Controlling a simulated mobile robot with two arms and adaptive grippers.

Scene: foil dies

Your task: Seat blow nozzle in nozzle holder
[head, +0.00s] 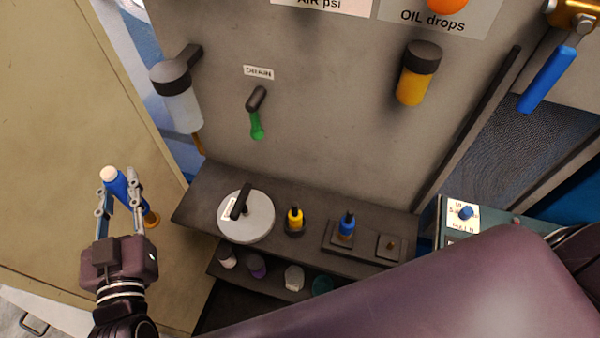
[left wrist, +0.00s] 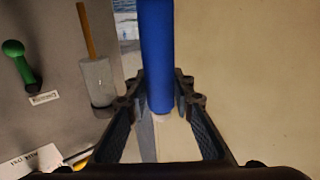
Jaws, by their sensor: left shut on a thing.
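My left gripper (head: 119,186) is shut on the blow nozzle (head: 118,183), a blue cylinder with a pale cap at one end. A brass-coloured part shows at its other end, partly behind the finger. The nozzle is tilted and held up at the left, away from the shelf. In the left wrist view the blue body (left wrist: 158,60) stands between the two fingers (left wrist: 160,100). I cannot tell for sure which fitting is the nozzle holder; a small square plate with a brass stub (head: 391,247) is at the shelf's right end. My right gripper is out of view.
Several small jars stand on a lower shelf. A green-handled drain lever (head: 257,125) and a clear filter bowl (head: 184,110) are on the panel above.

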